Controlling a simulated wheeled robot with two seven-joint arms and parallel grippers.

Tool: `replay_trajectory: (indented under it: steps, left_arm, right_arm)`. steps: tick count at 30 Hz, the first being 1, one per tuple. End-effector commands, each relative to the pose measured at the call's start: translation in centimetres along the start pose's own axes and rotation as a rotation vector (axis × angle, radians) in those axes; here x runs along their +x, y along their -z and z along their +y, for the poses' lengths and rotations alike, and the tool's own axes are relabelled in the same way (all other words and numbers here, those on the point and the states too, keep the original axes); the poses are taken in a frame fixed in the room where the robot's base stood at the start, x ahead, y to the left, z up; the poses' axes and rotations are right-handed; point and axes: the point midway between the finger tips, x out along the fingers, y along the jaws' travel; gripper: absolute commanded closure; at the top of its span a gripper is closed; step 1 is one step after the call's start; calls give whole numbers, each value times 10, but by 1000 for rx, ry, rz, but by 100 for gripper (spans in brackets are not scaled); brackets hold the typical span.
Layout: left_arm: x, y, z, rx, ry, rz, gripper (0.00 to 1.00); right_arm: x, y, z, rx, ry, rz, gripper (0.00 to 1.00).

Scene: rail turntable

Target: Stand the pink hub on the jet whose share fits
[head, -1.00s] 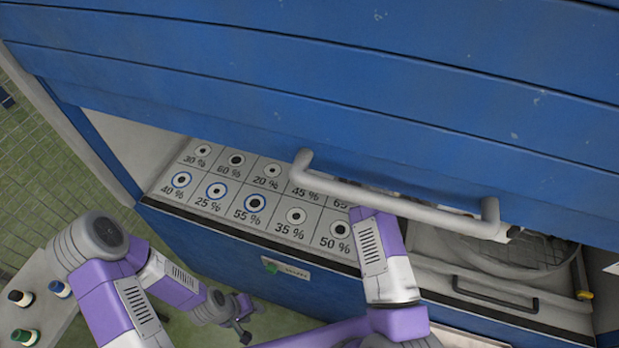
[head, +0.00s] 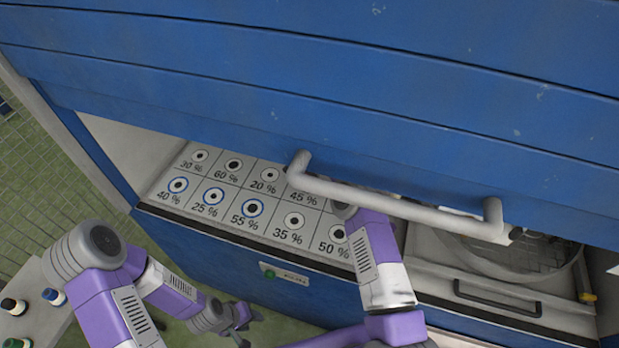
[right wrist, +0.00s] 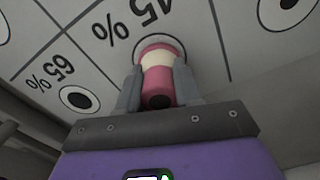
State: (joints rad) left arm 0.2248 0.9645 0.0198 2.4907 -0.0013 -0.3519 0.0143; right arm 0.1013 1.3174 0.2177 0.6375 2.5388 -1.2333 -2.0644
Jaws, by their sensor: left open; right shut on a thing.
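In the right wrist view my right gripper (right wrist: 157,85) is shut on the pink hub (right wrist: 160,92), which has a cream band and a dark hole in its near end. Its far end is over the ringed jet beside the 45 % label (right wrist: 130,22); I cannot tell whether it is seated. The 65 % jet (right wrist: 78,99) is beside it. In the head view the roll-door handle hides the hub and right fingertips. The jet panel (head: 218,178) carries labelled jets; the 40 %, 25 % and 55 % (head: 252,208) ones have blue rings. My left gripper (head: 243,328) is open and empty, low before the cabinet.
The blue roll door (head: 300,90) with its grey handle (head: 395,205) hangs over the panel's far side. A round basin (head: 515,258) lies to the right. A side table (head: 32,275) at left bears dark, blue and green hubs.

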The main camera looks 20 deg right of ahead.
Motion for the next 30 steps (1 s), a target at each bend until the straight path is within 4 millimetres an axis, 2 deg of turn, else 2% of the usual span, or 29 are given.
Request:
replay_trajectory:
  steps: [6, 7, 12, 20, 23, 30]
  left_arm:
    - [3, 0, -1, 0, 0, 0, 57]
    - [2, 0, -1, 0, 0, 0, 57]
    - [2, 0, -1, 0, 0, 0, 57]
    - [0, 0, 0, 0, 0, 0, 57]
    - [-2, 0, 1, 0, 0, 0, 57]
    - [-6, 0, 2, 0, 0, 0, 57]
  right_arm:
    - [4, 0, 0, 0, 1, 0, 100]
    - [4, 0, 0, 0, 0, 0, 63]
    - [4, 0, 0, -1, -2, 0, 40]
    - [1, 0, 0, 0, -2, 0, 40]
    - [-10, 0, 0, 0, 1, 0, 40]
    - [-52, 0, 0, 0, 2, 0, 40]
